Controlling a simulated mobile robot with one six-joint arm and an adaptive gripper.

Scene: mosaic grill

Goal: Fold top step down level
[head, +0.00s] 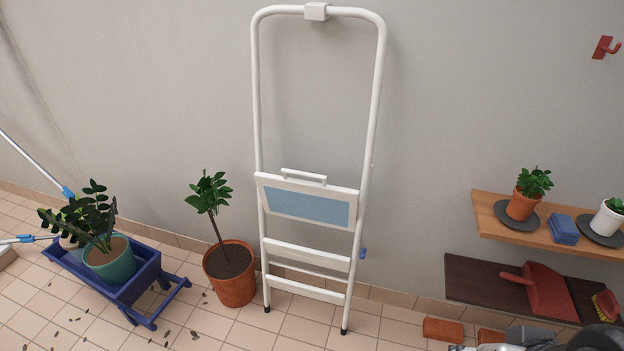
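A white step ladder (372,120) stands upright against the grey wall, in the middle of the head view. Its top step (308,205) is a white-framed panel with a blue tread face. The panel is tilted up steeply, close to the plane of the frame, and its blue face is turned towards me. A white handle bar (304,177) runs along the panel's upper edge. Two lower white steps sit below it. My arm's end shows only in part at the bottom right edge, well away from the ladder. Its fingers cannot be made out clearly.
A potted tree (230,275) stands close left of the ladder. A blue cart (135,290) with a plant is further left. A wooden shelf (485,225), a dark lower shelf (470,285) and bricks (443,329) are at the right. Floor before the ladder is clear.

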